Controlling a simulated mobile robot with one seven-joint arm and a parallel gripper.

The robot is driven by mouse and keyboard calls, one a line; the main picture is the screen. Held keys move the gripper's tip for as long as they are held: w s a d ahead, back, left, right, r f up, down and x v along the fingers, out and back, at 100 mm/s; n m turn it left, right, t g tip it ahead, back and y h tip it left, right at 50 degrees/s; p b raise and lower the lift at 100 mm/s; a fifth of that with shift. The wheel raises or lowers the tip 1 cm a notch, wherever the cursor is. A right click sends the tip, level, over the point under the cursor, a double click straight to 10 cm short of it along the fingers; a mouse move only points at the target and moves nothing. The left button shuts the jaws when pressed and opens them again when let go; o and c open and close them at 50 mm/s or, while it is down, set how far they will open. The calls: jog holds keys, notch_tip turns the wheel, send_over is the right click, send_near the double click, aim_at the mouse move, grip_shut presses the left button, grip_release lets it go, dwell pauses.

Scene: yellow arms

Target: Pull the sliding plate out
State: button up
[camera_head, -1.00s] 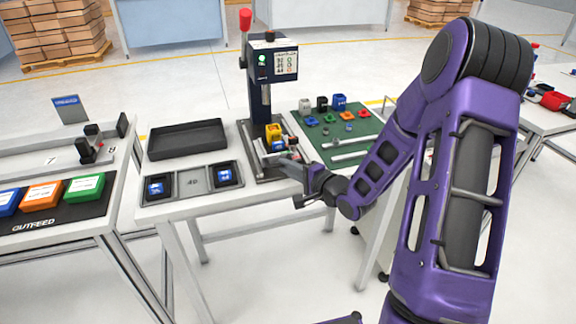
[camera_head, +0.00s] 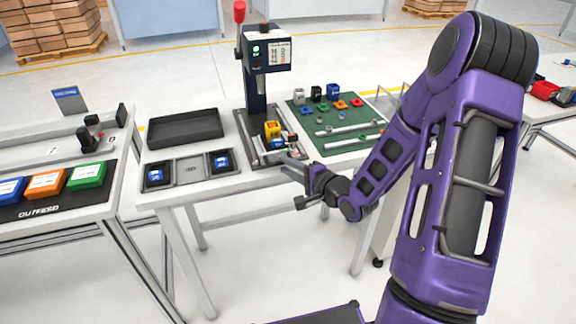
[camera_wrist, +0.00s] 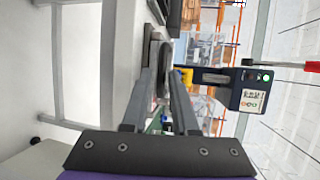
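A press (camera_head: 258,85) with a dark head and a red-tipped lever stands on the middle table; its head also shows in the wrist view (camera_wrist: 245,90). A yellow block (camera_head: 272,128) sits at the front of its base, over the sliding plate (camera_head: 278,150). Small blue and red parts lie beside the block. My gripper (camera_head: 284,161) is at the plate's front edge, its fingers pointing toward the press.
A black tray (camera_head: 185,115) and a grey holder with two blue-topped parts (camera_head: 190,170) lie left of the press. A green mat (camera_head: 350,143) with small coloured parts and rods lies right. An outfeed table (camera_head: 118,190) stands further left. Floor in front is free.

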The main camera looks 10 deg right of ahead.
jog(key=p+v, duration=0.5)
jog(key=v, duration=1.2)
jog(key=shift+s+d, duration=0.15)
jog(key=shift+d, duration=0.05)
